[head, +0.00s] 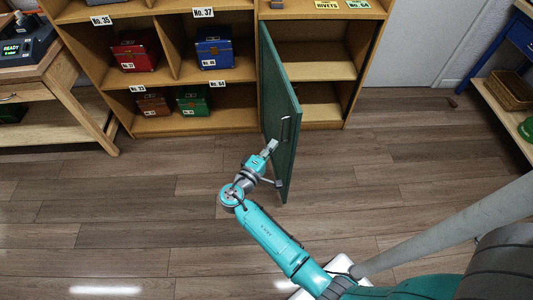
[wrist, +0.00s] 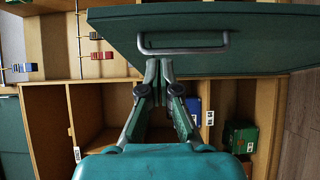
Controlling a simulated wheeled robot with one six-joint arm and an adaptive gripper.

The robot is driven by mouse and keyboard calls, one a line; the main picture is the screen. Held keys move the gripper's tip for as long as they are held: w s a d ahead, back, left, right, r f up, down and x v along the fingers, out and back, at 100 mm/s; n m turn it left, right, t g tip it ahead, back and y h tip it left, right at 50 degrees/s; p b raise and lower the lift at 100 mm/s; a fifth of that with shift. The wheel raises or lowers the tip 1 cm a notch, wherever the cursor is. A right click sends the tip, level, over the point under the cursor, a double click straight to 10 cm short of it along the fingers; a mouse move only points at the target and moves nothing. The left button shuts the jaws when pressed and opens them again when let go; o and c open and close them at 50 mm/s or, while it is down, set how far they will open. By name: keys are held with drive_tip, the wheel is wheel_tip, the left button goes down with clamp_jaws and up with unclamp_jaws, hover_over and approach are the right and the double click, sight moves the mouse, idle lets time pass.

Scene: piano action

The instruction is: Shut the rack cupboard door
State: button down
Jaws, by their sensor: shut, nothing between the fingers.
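The green rack cupboard door (head: 284,90) stands wide open, sticking out from the wooden rack (head: 240,120) toward me. The fingers hold nothing. I cannot tell whether they touch the door.
The opened cupboard bay (head: 318,60) shows bare shelves. Red (head: 135,52) and blue (head: 214,50) boxes sit on shelves left of the door, with smaller boxes below. A wooden bench (head: 60,115) stands left and a shelf unit (head: 505,115) right. The floor before the rack is mostly clear.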

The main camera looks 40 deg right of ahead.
sight(294, 130)
drive_tip(key=shift+s+d, duration=0.2)
drive_tip(key=shift+d, duration=3.35)
